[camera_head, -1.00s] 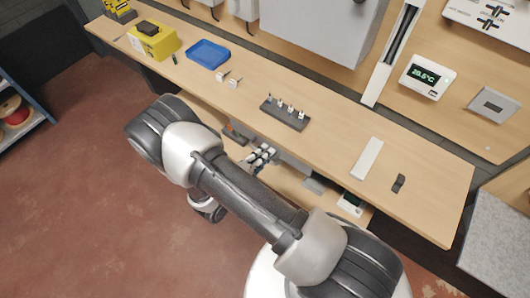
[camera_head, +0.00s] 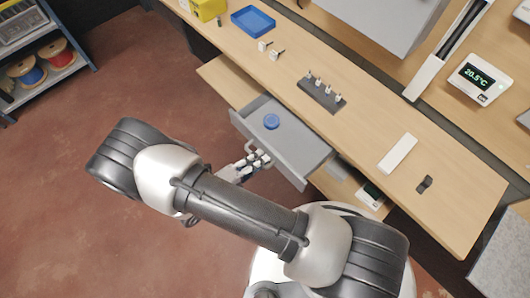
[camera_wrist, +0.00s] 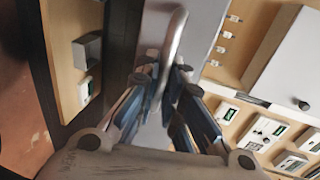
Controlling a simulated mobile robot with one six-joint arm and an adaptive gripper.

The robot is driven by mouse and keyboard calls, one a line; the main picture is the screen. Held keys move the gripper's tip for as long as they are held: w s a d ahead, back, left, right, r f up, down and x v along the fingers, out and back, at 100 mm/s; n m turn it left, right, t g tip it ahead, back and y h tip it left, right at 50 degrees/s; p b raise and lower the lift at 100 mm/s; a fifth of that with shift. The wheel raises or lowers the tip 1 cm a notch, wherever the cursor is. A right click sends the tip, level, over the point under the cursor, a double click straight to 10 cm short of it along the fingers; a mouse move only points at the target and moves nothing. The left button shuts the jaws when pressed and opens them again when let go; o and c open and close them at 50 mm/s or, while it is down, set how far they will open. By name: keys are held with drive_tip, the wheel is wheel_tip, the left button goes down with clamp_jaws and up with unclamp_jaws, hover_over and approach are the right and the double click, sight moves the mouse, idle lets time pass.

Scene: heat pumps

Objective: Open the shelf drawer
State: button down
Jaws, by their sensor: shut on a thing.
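The grey shelf drawer (camera_head: 297,147) sticks out from under the wooden worktop in the head view, with its inside showing. My gripper (camera_head: 258,159) is at the middle of the drawer's front. In the wrist view, my gripper's fingers (camera_wrist: 168,76) are closed around the curved metal handle (camera_wrist: 175,38). The fingers hide part of the handle.
The worktop (camera_head: 365,140) above holds a blue tray (camera_head: 253,20), a dark block with several pegs (camera_head: 322,95) and a white strip (camera_head: 397,153). A wooden lower shelf (camera_head: 229,82) lies beside the drawer. Red floor is free at left.

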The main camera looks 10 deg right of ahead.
drive_tip(key=shift+s+a, duration=0.1)
drive_tip(key=c, duration=2)
unclamp_jaws()
drive_tip(key=shift+o, duration=0.2)
drive_tip(key=v, duration=1.2)
